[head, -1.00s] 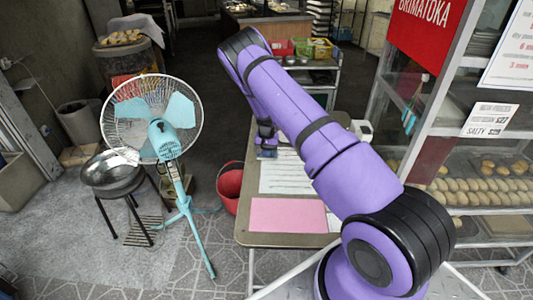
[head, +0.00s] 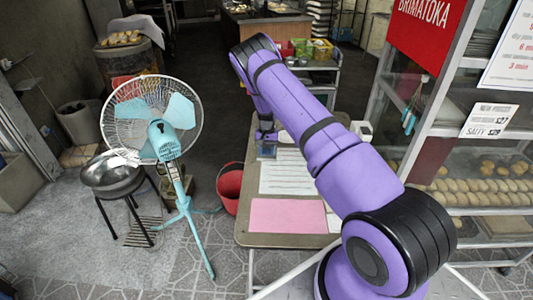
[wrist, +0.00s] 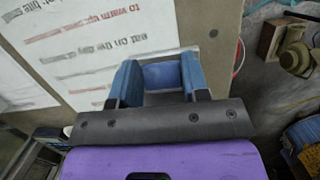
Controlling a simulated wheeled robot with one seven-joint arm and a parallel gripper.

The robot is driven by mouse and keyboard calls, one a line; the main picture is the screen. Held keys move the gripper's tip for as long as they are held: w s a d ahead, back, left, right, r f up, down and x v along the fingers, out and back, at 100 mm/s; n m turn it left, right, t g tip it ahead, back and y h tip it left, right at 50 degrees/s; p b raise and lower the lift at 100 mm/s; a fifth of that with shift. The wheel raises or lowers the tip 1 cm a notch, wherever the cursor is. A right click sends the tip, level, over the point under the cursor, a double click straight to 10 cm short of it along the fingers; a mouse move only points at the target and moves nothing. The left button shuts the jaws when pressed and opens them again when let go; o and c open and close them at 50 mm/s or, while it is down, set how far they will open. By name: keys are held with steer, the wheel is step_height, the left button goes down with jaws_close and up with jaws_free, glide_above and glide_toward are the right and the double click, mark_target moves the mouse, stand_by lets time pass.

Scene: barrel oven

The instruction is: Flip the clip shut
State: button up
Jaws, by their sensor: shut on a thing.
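In the wrist view, my gripper (wrist: 160,80) has two blue fingers standing apart. A blue-grey piece, which I take to be the clip (wrist: 161,74), fills the gap between them, and the jaws are closed on it. It lies by the edge of the tan board or table top, next to the printed sheet (wrist: 75,50). The fingers hide its sides, and its hinge and angle cannot be made out. In the head view my gripper (head: 266,148) reaches down to the far left part of the table (head: 250,222); the clip cannot be told apart there.
A pink sheet (head: 288,216) lies at the table's near end. A red bucket (head: 230,188) and a turquoise fan (head: 170,130) stand to the left. A glass display case (head: 480,190) with buns stands close on the right.

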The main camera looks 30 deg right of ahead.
steer(key=shift+w+d+r+g, duration=0.1)
steer(key=shift+w+r+g, duration=0.05)
steer(key=shift+g, duration=0.15)
steer(key=shift+y, duration=0.3)
steer(key=o, duration=0.9)
steer(key=shift+o, duration=0.2)
steer(key=v, duration=1.1)
